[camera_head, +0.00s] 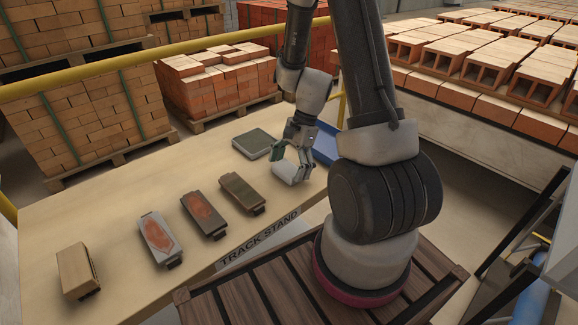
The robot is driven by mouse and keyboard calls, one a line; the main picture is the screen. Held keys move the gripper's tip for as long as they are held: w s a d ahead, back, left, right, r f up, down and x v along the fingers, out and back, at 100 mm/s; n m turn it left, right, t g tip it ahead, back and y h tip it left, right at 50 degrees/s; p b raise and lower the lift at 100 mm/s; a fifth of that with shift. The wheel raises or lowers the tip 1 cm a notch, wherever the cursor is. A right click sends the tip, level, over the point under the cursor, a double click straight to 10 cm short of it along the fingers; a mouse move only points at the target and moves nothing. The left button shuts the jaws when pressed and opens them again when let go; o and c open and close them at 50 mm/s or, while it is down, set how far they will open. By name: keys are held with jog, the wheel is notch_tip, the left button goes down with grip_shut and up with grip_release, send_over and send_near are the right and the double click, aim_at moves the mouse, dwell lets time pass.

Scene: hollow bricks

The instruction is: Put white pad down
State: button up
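The white pad (290,173) is a small pale block at the right part of the tan table, close under my gripper. My gripper (292,163) points down with its fingers on either side of the pad, and looks closed on it. The pad is low over the table; I cannot tell whether it touches the surface. The fingers hide part of its top and sides.
A square green-topped block (253,143) lies just left of my gripper. A brown block (242,192), two red-marked blocks (203,215) (160,238) and a wooden block (77,271) line the table (120,210). A blue tray (326,142) is behind my gripper.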

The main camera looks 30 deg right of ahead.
dwell(0.3)
jog(key=s+v, duration=0.1)
jog(key=v, duration=1.1)
jog(key=s+a+r+n+t+h, duration=0.2)
jog(key=s+r+n+t+h, duration=0.2)
jog(key=s+r+n, duration=1)
notch_tip(320, 180, up, 4)
jog(key=shift+s+a+f+n+t+h, duration=0.1)
jog(key=shift+s+a+n+t+h, duration=0.25)
jog(key=shift+n+t, duration=0.4)
jog(key=shift+g, duration=0.25)
